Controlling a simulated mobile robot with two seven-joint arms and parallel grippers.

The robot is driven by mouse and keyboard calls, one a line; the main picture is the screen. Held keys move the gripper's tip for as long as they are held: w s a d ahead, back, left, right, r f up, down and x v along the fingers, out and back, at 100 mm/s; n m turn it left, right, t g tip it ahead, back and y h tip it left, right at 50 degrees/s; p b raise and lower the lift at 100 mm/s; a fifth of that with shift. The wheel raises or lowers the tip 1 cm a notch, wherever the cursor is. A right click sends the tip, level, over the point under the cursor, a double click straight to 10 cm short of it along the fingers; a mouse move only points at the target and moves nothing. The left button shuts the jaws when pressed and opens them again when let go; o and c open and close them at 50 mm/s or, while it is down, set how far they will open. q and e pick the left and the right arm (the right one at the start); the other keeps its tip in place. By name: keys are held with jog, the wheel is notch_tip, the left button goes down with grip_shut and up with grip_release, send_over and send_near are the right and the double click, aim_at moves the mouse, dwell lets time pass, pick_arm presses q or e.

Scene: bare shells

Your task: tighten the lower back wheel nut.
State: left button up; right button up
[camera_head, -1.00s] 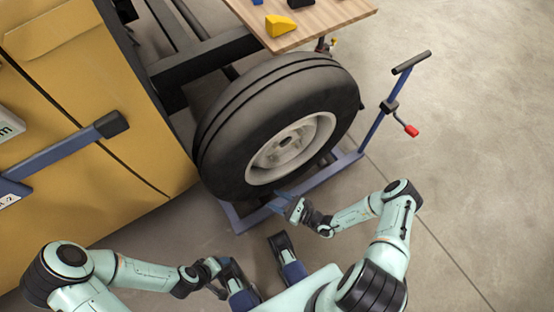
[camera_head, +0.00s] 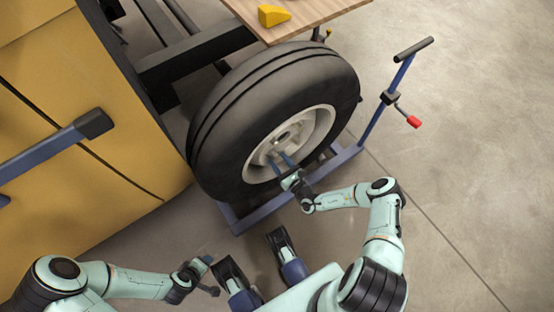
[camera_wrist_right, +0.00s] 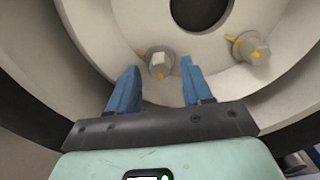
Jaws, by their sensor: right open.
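The wheel (camera_head: 215,125) is a black tyre with a pale rim (camera_head: 312,125), mounted on the vehicle. My right gripper (camera_head: 279,160) is open in front of the lower left part of the rim. In the right wrist view, its two blue fingers (camera_wrist_right: 157,88) point at a silver wheel nut (camera_wrist_right: 160,63) with a yellow mark. This nut shows between and just beyond the fingertips; contact cannot be told. A second nut with yellow marks (camera_wrist_right: 251,48) is to the right, outside the fingers. My left gripper (camera_head: 207,273) is low at the left, away from the wheel; its jaw opening is unclear.
A blue wheel dolly (camera_head: 262,213) with an upright handle (camera_head: 412,50) and red-tipped lever stands under and right of the wheel. A yellow body panel (camera_head: 120,120) is at left. Floor right is clear.

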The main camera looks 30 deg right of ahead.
jog(key=shift+w, duration=0.75)
grip_shut()
